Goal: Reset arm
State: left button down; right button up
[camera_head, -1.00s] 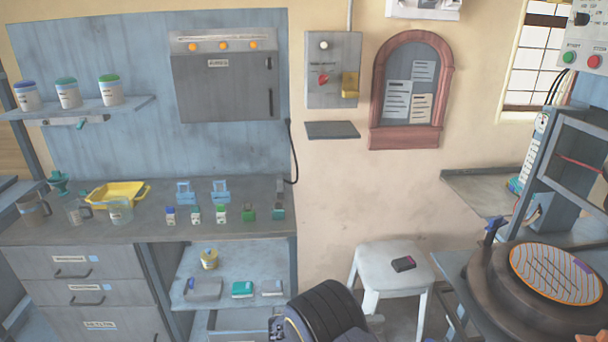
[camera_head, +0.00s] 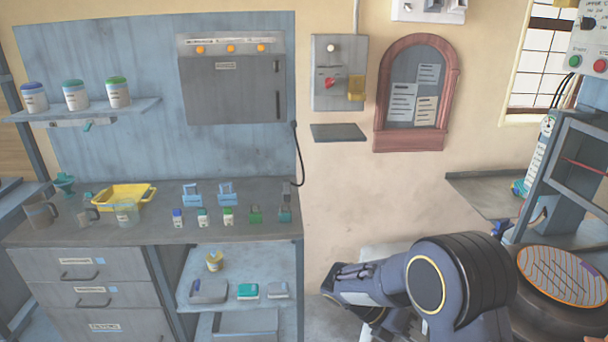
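A dark blue-grey arm of mine (camera_head: 455,285) rises at the bottom right of the head view. Its rounded joint has a pale yellow ring, and a link reaches left from it, in front of the white stool (camera_head: 378,252). No gripper fingertips can be made out on it. My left gripper is not in view. The arm hides most of the stool. It also covers part of the area left of the round dark press base (camera_head: 535,308), on which a round, orange-rimmed, lined plate (camera_head: 562,275) lies.
A workbench (camera_head: 150,232) at left holds a yellow tray (camera_head: 128,195), cups and several small bottles and blocks. Its lower shelf (camera_head: 260,262) carries boxes. A wall shelf (camera_head: 100,112) holds 3 jars. The press frame (camera_head: 560,165) stands at right. Open floor is little visible.

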jog(key=s+a+r+m+t+y, duration=0.1)
jog(key=s+r+m+t+y, duration=0.2)
jog(key=s+m, duration=0.3)
jog(key=s+a+r+m+t+y, duration=0.1)
jog(key=s+r+m+t+y, duration=0.2)
jog(key=m, duration=0.9)
jog(key=s+a+r+m+t+y+p, duration=0.1)
jog(key=s+r+m+t+y, duration=0.2)
jog(key=s+r+m+y, duration=0.2)
jog(key=s+m+y, duration=0.3)
jog(key=s+m, duration=0.2)
jog(key=shift+s+r, duration=0.25)
jog(key=shift+s, duration=0.15)
